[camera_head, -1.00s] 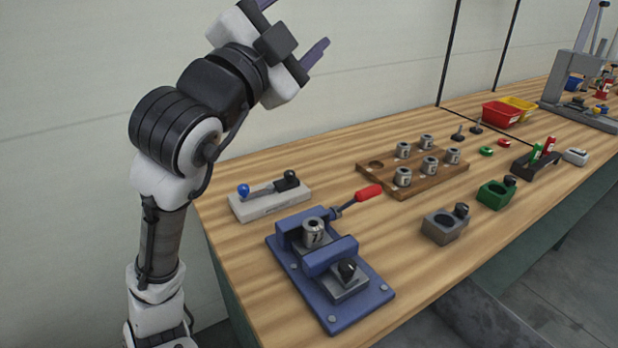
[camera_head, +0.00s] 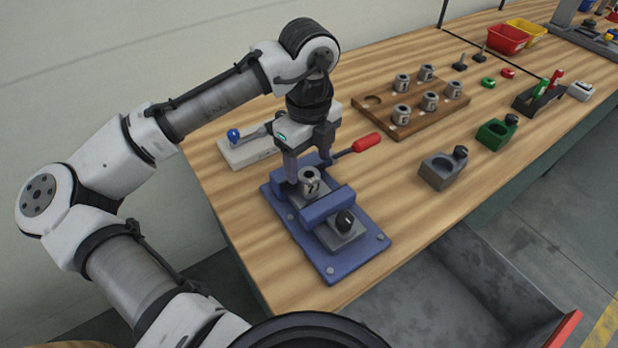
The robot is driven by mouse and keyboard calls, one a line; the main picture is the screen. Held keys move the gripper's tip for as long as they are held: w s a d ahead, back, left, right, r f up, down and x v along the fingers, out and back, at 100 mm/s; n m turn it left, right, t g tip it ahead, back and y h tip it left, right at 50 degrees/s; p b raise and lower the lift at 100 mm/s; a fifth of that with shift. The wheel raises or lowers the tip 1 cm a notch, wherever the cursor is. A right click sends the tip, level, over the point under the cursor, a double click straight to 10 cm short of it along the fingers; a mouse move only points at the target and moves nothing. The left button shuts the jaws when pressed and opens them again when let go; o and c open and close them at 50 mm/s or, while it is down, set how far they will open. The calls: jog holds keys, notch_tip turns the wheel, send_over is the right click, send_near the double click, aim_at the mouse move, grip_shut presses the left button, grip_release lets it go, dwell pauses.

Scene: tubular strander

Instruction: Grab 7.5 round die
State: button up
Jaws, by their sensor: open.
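A silver round die (camera_head: 310,184) stands upright in the blue vise (camera_head: 350,258) at the front left of the bench. It bears a dark mark that looks like a 7; the full size is too small to read. My gripper (camera_head: 309,168) points down just above and behind this die, open, with its fingers spread to either side. Whether the fingers touch the die I cannot tell. Several similar dies, one of them here (camera_head: 401,115), sit in a wooden rack (camera_head: 410,129) behind and to the right. The rack's back left hole is empty.
A red-handled lever (camera_head: 365,143) sticks out right of the vise, close to my gripper. A grey block with a blue-knobbed lever (camera_head: 238,152) stands left of my gripper, partly hidden. Grey (camera_head: 440,172) and green (camera_head: 494,134) holders stand right. An open grey drawer (camera_head: 490,290) is below the bench.

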aim_at(309, 174)
jog(key=shift+w+f+p, duration=0.2)
jog(key=shift+f+p, duration=0.2)
jog(key=shift+f, duration=1.35)
jog(key=shift+w+f+p, duration=0.2)
jog(key=shift+f+p, duration=0.2)
jog(key=shift+f, duration=1.3)
jog(key=shift+c, duration=0.4)
grip_shut()
jog(key=shift+r, duration=0.1)
